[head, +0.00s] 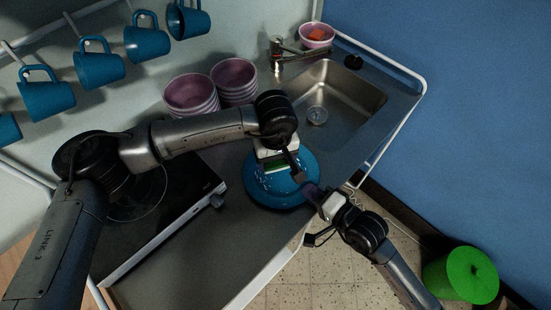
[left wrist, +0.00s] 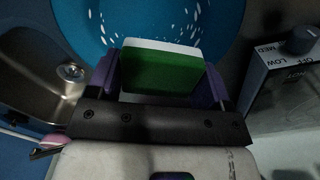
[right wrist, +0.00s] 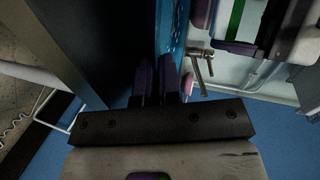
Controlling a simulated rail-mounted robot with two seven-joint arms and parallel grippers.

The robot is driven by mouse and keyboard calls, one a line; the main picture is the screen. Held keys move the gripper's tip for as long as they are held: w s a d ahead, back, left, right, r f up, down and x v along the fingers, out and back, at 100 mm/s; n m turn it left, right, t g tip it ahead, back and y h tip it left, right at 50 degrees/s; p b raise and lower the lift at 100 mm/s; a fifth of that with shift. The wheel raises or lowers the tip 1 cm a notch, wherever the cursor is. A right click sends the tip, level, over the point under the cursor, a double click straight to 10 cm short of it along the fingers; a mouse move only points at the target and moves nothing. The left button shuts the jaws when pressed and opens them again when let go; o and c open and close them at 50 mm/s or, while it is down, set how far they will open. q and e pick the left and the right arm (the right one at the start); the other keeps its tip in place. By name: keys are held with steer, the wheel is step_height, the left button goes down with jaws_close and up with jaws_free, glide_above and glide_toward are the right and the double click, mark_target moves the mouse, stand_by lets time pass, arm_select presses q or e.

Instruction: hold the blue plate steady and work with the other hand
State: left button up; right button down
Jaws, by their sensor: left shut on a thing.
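The blue plate (head: 305,180) is near the counter's front edge, below my left gripper. It also shows in the left wrist view (left wrist: 215,25) with white specks on its surface. My left gripper (head: 275,158) is shut on a green and white sponge (left wrist: 160,72), which is over the plate's inner face. Contact between sponge and plate is hard to tell. My right gripper (head: 313,194) is at the plate's right front rim. In the right wrist view its two purple fingers (right wrist: 156,80) are close together beside the plate (right wrist: 178,35); whether the rim is between them is unclear.
A steel sink (head: 340,95) with a tap (head: 283,50) lies behind right. Stacked pink bowls (head: 192,95) stand at the back, and blue mugs (head: 98,65) hang on the left. A hob (head: 150,215) is left of the plate. A green bin (head: 462,275) stands on the floor.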

arm_select(q)
steer(key=shift+r, duration=0.1)
steer(key=shift+r, duration=1.4)
arm_select(e)
steer(key=c, duration=1.2)
jaws_free()
steer(key=shift+c, duration=0.2)
steer(key=shift+f, duration=0.2)
